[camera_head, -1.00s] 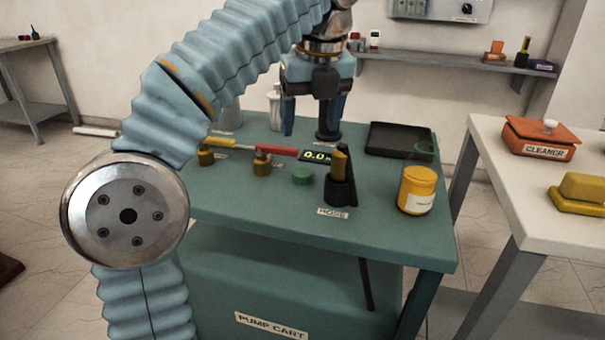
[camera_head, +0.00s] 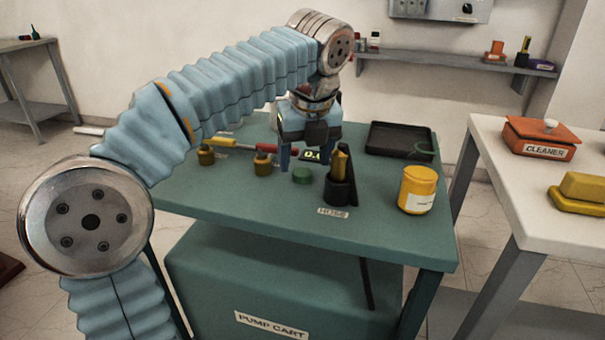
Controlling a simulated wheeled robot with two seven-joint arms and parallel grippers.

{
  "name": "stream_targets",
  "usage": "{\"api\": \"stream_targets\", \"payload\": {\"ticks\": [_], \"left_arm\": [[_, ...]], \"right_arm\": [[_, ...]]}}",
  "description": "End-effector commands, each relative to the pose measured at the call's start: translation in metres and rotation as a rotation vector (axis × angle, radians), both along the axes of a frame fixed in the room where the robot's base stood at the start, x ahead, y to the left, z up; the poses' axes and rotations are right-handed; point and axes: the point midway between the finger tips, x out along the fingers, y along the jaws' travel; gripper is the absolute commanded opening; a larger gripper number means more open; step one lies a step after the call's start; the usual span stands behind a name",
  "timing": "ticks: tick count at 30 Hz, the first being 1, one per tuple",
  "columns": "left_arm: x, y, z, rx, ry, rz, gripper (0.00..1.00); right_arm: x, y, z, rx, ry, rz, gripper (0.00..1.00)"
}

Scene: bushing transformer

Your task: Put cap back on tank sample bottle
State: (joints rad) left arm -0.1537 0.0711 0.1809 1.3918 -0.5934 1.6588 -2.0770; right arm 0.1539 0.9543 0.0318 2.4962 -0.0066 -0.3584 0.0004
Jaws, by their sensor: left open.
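My left gripper (camera_head: 305,160) points down just behind and above the cap in the picture. Its two blue fingers are apart with nothing seen between them; whether they touch the cart top I cannot tell. No sample bottle can be made out clearly; the back left of the cart is hidden behind my left arm. My right gripper is out of view.
A black hose holder (camera_head: 341,188) stands right of the cap, and a yellow jar (camera_head: 417,188) further right. Brass fittings (camera_head: 263,164) and a red-and-yellow-handled tool sit left. A black tray (camera_head: 398,140) lies at the back right. A white table (camera_head: 500,180) stands right.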

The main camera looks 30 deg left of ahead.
Motion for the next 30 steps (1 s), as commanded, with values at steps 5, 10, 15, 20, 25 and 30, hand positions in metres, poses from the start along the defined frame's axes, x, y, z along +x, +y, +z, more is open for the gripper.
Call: {"api": "stream_targets", "payload": {"ticks": [5, 10, 15, 20, 25, 30], "left_arm": [[0.004, 0.006, -0.024, 0.000, 0.001, 0.001, 0.70], [0.006, 0.007, -0.029, -0.001, 0.000, 0.001, 0.70], [0.006, 0.007, -0.029, -0.002, 0.000, 0.001, 0.70], [0.006, 0.007, -0.028, -0.001, 0.000, 0.001, 0.59], [0.006, 0.007, -0.028, -0.001, 0.000, 0.001, 0.33], [0.006, 0.007, -0.028, -0.001, 0.000, 0.001, 0.10]], "right_arm": [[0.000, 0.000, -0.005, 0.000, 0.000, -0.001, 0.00], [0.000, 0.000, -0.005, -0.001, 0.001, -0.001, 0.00], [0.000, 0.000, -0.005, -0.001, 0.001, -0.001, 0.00], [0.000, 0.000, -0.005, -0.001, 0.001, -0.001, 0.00], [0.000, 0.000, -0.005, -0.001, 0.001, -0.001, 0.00], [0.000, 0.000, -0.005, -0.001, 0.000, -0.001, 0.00]]}}
